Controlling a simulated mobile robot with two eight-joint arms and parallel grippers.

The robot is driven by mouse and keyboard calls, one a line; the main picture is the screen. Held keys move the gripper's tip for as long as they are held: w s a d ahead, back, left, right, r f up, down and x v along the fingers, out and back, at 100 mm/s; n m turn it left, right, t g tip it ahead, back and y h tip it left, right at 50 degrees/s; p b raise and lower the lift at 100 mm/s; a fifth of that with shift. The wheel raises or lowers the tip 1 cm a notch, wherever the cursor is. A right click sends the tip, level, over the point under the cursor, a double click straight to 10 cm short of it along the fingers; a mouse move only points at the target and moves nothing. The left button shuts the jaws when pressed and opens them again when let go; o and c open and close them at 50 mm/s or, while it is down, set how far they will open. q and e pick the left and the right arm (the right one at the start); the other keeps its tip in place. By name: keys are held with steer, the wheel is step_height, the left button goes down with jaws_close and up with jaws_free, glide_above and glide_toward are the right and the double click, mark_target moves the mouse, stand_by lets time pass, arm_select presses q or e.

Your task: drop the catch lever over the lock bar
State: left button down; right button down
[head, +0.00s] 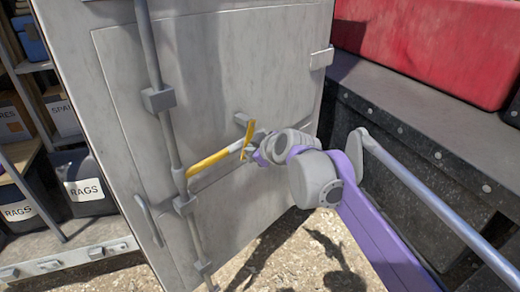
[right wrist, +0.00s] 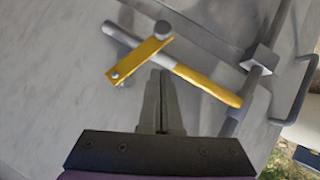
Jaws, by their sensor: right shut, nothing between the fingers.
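The lock bar (right wrist: 207,83) is a grey rod with a yellow grip, lying along the grey door; its yellow grip (head: 208,162) meets the upright rod in the head view. The catch lever (right wrist: 140,60) is a short flat yellow piece with a grey knob at one end and a small pin at the other. It crosses in front of the lock bar in the right wrist view; I cannot tell whether they touch. In the head view the lever (head: 248,137) stands near upright. My right gripper (right wrist: 160,74) is shut and empty, its tips close to the bar and lever. My left gripper is out of view.
The grey door (head: 120,60) carries an upright rod (head: 160,98) with brackets and a small handle (head: 148,220). Shelves with rag bins (head: 85,190) stand at left. A dark riveted wall (head: 420,120) and a red block (head: 430,45) lie at right. Gravelly ground is below.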

mark_target(246, 155)
steer(key=shift+w+d+f, duration=0.1)
steer(key=shift+w+f, duration=0.4)
steer(key=shift+f, duration=0.25)
steer(key=shift+w+f, duration=0.5)
steer(key=shift+f, duration=0.3)
steer(key=shift+w+d+f, duration=0.1)
steer(key=shift+w+f, duration=0.4)
steer(key=shift+f, duration=0.25)
steer(key=shift+a, duration=0.1)
steer(key=shift+w+d+f+n+t+h+p, duration=0.3)
steer(key=shift+w+d+f+n+t+h, duration=0.3)
steer(key=shift+w+d+f+n+t, duration=0.3)
steer(key=shift+s+r, duration=0.1)
steer(key=shift+r, duration=0.15)
steer(key=shift+r, duration=0.1)
